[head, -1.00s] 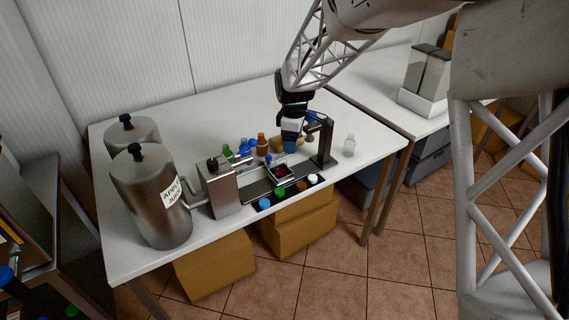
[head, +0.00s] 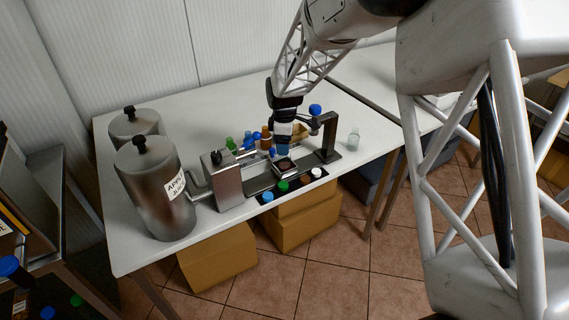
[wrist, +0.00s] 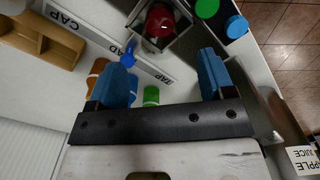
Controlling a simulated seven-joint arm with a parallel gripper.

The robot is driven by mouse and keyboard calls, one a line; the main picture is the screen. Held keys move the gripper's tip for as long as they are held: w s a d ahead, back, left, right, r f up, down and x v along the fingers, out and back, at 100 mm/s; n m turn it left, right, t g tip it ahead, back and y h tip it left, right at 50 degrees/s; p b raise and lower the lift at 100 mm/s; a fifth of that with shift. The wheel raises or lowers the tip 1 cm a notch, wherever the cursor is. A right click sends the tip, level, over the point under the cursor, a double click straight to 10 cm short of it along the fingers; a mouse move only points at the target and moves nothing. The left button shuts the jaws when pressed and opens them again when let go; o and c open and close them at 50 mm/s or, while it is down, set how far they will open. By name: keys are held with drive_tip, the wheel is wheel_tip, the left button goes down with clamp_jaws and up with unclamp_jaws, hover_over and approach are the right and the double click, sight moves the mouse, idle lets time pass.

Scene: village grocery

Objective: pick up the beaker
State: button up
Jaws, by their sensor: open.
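A clear glass vessel (head: 353,139) stands upright on the table, right of the black-posted stand; it may be the beaker, but I cannot be sure. A round red item sits in a square metal holder (head: 284,167) below my gripper; the red item (wrist: 159,20) shows at the top of the wrist view. My gripper (head: 282,148) points down over the bench device, left of the clear vessel. In the wrist view my gripper (wrist: 168,75) has its two blue fingers wide apart with nothing between them. The clear vessel is not seen in the wrist view.
A black post stand (head: 329,138) rises between my gripper and the clear vessel. Two steel tanks (head: 155,190) and a metal box (head: 222,180) stand left. Several small coloured bottles (head: 248,141) cluster behind. Coloured caps (head: 282,186) line the front edge. The rear table is clear.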

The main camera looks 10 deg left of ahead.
sight(285, 162)
drive_tip(key=shift+f, duration=0.35)
drive_tip(key=shift+f, duration=0.1)
drive_tip(key=shift+d+f, duration=0.1)
drive_tip(key=shift+f, duration=2.4)
drive_tip(key=shift+c, duration=0.2)
drive_tip(key=c, duration=1)
